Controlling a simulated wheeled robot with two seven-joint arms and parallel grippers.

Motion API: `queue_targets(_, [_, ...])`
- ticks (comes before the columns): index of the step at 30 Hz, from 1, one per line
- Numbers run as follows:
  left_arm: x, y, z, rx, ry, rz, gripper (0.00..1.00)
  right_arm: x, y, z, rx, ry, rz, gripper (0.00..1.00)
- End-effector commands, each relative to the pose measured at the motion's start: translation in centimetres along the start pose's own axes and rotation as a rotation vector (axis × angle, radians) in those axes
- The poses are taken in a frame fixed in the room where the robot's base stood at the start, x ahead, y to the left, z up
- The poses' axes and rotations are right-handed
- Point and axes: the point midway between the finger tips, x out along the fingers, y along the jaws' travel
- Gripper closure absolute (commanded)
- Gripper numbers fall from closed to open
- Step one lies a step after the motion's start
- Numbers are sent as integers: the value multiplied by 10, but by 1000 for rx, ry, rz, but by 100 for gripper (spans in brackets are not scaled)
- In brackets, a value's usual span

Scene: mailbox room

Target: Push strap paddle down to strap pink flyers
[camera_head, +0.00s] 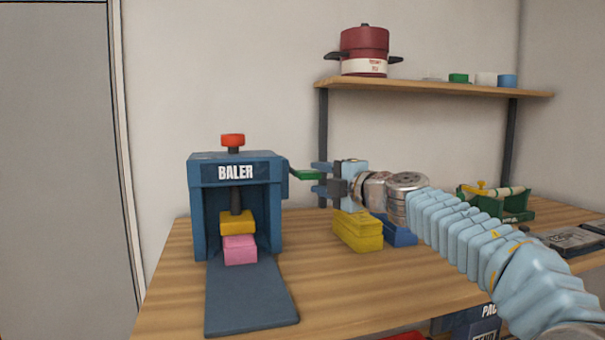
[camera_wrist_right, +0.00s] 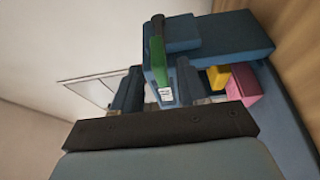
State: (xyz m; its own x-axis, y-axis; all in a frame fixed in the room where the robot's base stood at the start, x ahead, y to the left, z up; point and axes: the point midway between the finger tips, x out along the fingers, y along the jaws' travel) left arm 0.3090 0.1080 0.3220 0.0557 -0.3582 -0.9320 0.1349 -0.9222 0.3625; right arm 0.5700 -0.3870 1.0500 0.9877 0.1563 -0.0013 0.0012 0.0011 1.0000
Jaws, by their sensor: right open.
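The blue baler (camera_head: 200,215) stands on the table at the left. Its green strap paddle (camera_head: 304,175) sticks out from the right side and also shows in the right wrist view (camera_wrist_right: 158,55). The pink flyers (camera_head: 240,251) lie in the baler's opening, under a yellow block (camera_head: 237,222); pink also shows in the wrist view (camera_wrist_right: 242,88). My right gripper (camera_head: 319,179) is open at the paddle's outer end, one finger above its level and one below. In the wrist view the paddle appears between the fingers (camera_wrist_right: 158,90); contact cannot be told. My left gripper is not in view.
A yellow stack (camera_head: 358,232) and a blue tray (camera_head: 399,235) sit right of the baler, below my right arm. A green device (camera_head: 510,205) stands further right. A shelf (camera_head: 440,88) with a red pot (camera_head: 364,50) is above.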

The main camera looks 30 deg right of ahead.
Motion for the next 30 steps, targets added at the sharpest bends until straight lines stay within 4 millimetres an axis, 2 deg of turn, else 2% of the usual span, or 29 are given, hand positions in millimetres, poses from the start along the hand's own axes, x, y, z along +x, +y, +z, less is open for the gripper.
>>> queue_targets(3, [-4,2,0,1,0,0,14,28,1,0,1,2,-1,57])
queue_targets(9, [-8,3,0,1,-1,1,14,57,1,0,0,0,0,57])
queue_targets(13, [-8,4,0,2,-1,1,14,64,1,0,1,0,1,57])
queue_targets(21, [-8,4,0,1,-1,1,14,66,0,0,1,0,1,57])
queue_targets(30, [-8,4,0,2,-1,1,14,66,0,0,1,0,1,100])
